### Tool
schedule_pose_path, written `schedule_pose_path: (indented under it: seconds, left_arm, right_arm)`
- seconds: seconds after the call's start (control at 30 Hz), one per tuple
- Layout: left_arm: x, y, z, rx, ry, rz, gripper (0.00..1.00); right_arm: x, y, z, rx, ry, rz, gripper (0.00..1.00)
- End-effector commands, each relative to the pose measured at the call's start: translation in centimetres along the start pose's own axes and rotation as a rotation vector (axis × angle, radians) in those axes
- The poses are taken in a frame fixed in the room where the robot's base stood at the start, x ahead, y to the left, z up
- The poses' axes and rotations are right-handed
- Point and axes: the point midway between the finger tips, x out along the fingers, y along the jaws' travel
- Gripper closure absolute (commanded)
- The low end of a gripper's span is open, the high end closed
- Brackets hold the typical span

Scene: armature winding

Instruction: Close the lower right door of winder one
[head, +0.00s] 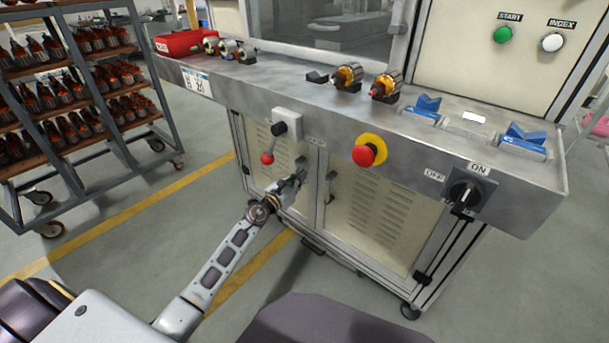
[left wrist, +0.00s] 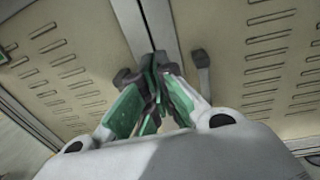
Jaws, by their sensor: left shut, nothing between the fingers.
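The winder's lower right door (head: 372,222) is a cream louvred panel below the steel worktop. It looks flush or nearly so with the frame; I cannot tell whether it is fully shut. Its dark handle (head: 330,186) is near its left edge and also shows in the left wrist view (left wrist: 201,72). My left gripper (head: 300,177) is shut and empty, in front of the lower left door (head: 268,150) near the seam between the doors. In the left wrist view, its green-padded fingertips (left wrist: 156,66) are together, left of the right door's handle. Contact cannot be told. My right gripper is out of view.
A wheeled rack (head: 70,150) of parts stands left. Floor between rack and winder is clear.

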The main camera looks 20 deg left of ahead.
Motion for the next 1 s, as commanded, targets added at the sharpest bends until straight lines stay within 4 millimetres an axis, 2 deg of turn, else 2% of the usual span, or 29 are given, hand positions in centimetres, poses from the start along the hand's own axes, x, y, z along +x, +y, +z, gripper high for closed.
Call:
schedule_pose_path:
  seconds: [0.2, 0.4, 1.0]
  left_arm:
    - [-1.9, 0.1, -0.1, 0.001, 0.001, 0.0, 1.0]
    - [-2.9, 0.2, 0.0, 0.0, 0.0, 0.001, 1.0]
    - [-3.3, 0.2, 0.0, 0.0, 0.0, 0.0, 1.0]
  right_arm:
    - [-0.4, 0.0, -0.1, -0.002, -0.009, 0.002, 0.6]
    - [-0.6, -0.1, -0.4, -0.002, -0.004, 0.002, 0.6]
    - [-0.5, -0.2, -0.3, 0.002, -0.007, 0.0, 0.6]
